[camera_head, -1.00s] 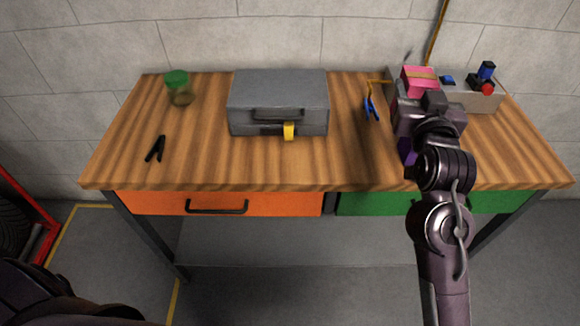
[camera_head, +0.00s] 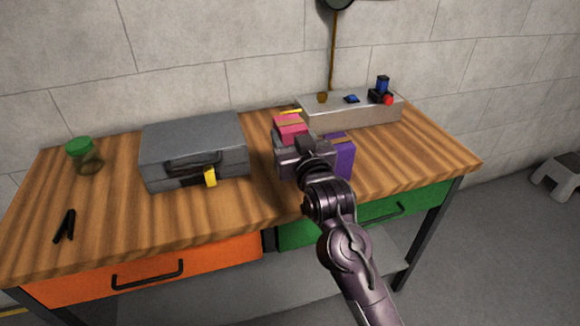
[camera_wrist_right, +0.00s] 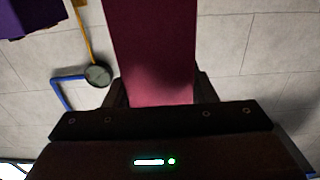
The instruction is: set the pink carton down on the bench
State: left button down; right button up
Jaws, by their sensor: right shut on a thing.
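The bench (camera_head: 110,215) has a striped wooden top. The carton appears over the bench's right half; whether it touches the top is hidden by the gripper. My left gripper is not in view.
A grey case (camera_head: 195,145) with a yellow latch stands left of the carton. A purple box (camera_head: 340,155) is just right of the gripper. A grey ledge (camera_head: 350,108) with small items runs behind. A green-lidded jar (camera_head: 84,155) and black clip (camera_head: 65,226) are at left. Bare wood lies at right.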

notch_tip(320, 180, down, 7)
jog(key=shift+f, duration=0.65)
jog(key=shift+f, duration=0.15)
jog(key=o, duration=1.1)
